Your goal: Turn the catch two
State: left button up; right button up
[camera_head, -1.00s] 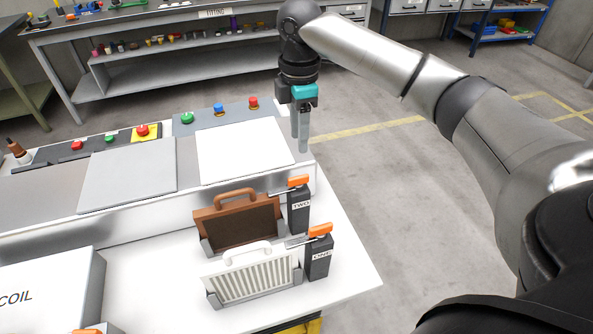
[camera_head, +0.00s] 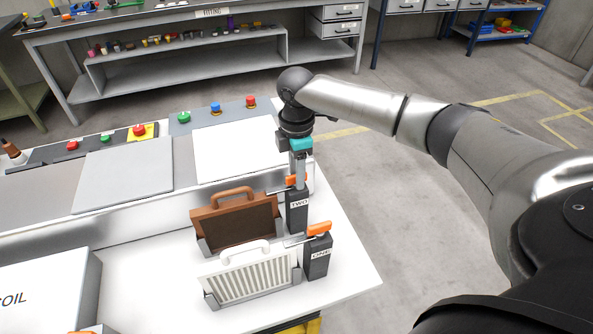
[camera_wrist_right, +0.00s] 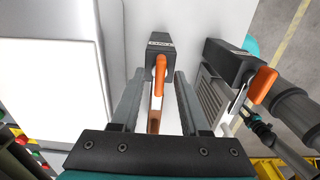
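Catch two is a dark post (camera_head: 297,216) labelled TWO with an orange handle (camera_head: 290,181) on top, beside the brown panel (camera_head: 237,222) with a brown grip. My right gripper (camera_head: 299,180) points down directly over this post. In the right wrist view its two fingers (camera_wrist_right: 156,105) are apart, one on each side of the orange handle (camera_wrist_right: 160,72), with visible gaps. Whether a finger touches the handle cannot be told. Catch one (camera_head: 316,257), with its own orange handle (camera_head: 319,229), stands nearer beside the white ribbed panel (camera_head: 250,276). My left gripper is not in view.
A white box marked COIL (camera_head: 45,290) stands at the lower left. Behind the panels is a console with a white plate (camera_head: 238,149), a grey plate (camera_head: 124,171) and several coloured buttons. The white table's right edge lies just beyond the catches, with open floor past it.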

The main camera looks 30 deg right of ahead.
grip_shut()
dwell(1.3)
